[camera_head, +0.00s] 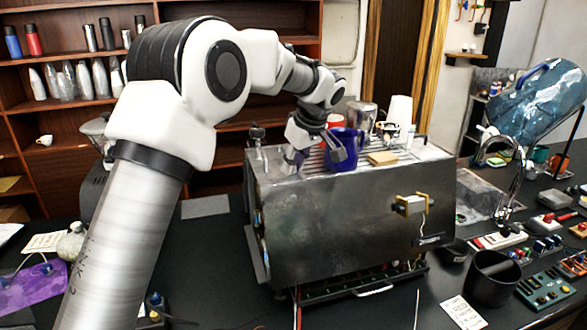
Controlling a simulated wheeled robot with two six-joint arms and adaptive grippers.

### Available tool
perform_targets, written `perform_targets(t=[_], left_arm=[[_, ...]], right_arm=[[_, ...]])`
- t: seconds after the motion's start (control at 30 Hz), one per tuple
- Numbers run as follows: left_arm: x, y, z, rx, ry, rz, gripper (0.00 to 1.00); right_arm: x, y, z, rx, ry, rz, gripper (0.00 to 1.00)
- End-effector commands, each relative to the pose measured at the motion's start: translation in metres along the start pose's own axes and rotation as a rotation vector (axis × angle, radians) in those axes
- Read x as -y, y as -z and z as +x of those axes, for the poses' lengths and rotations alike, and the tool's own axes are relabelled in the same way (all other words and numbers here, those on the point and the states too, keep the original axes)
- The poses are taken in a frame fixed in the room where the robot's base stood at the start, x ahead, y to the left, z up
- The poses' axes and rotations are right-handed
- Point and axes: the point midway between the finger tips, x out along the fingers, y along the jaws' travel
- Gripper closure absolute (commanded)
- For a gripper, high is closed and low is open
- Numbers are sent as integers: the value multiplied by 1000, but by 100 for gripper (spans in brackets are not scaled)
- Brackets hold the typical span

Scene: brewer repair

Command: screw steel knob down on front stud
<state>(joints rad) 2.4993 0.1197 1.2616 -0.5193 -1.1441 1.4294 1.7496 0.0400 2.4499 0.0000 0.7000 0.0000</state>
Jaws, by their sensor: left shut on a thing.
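The steel brewer (345,220) stands on the dark counter. My left gripper (312,160) points down at the left part of its top, in front of a blue mug (347,137). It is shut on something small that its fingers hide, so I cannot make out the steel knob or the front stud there. A small dark-topped fitting (257,133) stands upright at the top's left corner, apart from my gripper. My right gripper is not in view.
A tan block (382,158) and a white cup stack (399,110) sit on the brewer's top. A brass-coloured bracket (410,205) is on its front. A black bin (491,278), a tap (500,165) and small parts crowd the right. Shelves with bottles stand behind.

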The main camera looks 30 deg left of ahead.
Motion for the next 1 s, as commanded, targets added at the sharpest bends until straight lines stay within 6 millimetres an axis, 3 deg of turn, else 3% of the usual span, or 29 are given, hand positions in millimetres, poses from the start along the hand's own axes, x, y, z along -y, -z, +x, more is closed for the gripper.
perform_targets(t=[0.3,0.53,0.77,1.0], left_arm=[[1,-2,3,6,-27,76,100],[4,-1,2,8,-162,393,100],[4,-1,2,5,-170,416,100],[7,2,-2,10,-276,662,100]], right_arm=[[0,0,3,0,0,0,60],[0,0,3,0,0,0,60],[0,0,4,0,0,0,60],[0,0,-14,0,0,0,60]])
